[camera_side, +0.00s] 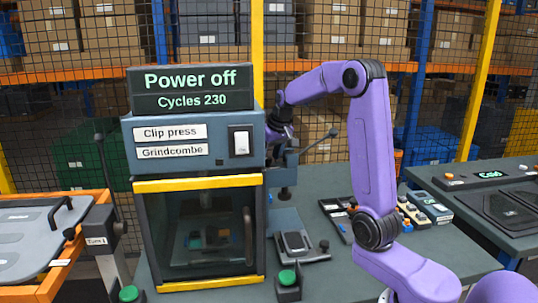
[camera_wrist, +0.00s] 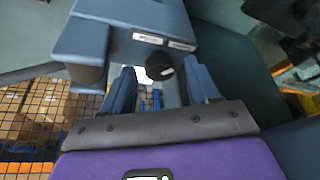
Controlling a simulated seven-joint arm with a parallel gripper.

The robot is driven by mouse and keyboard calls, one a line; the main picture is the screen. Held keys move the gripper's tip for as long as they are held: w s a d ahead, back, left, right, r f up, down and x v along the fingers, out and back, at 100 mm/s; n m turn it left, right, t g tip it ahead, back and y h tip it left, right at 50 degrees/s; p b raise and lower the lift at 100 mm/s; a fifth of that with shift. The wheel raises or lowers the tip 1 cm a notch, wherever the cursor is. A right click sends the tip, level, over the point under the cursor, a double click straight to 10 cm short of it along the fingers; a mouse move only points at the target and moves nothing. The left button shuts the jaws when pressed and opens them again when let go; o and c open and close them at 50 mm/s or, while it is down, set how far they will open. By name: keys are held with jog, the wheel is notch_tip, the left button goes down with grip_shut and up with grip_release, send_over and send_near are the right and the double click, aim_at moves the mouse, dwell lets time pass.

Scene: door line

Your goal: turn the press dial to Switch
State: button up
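The clip press (camera_side: 195,123) is a blue-grey box with "Clip press" and "Grindcombe" labels. The sign above it (camera_side: 190,90) reads "Power off" and "Cycles 230". A black round knob, apparently the press dial (camera_wrist: 160,66), shows in the wrist view below two small white labels too small to read. My gripper (camera_wrist: 161,72) is open, with one blue-grey finger on each side of the knob in that view. I cannot tell whether the fingers touch it. In the side view my gripper (camera_side: 281,126) is at the right side of the press, partly hidden; the dial is hidden there.
A white rocker switch (camera_side: 241,142) is on the press front. Below is a yellow-edged guard door (camera_side: 200,230) with a dark handle. A lever (camera_side: 318,142) sticks out right of the press. Green buttons (camera_side: 288,278) and small parts stand on the bench.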

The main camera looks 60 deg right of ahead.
jog(key=v, duration=1.7)
jog(key=shift+r, duration=0.25)
jog(key=w+f+n, duration=0.1)
jog(key=w+f, duration=0.1)
jog(key=f, duration=0.3)
jog(key=w+d+f+n+y, duration=0.1)
jog(key=w+f+n, duration=0.1)
jog(key=f, duration=0.3)
jog(key=w+d+f+n, duration=0.1)
jog(key=w+f, duration=0.1)
jog(key=f, duration=0.4)
jog(key=shift+w+f+n+y, duration=0.1)
jog(key=shift+w+n+y, duration=0.1)
jog(key=shift+n+y, duration=0.1)
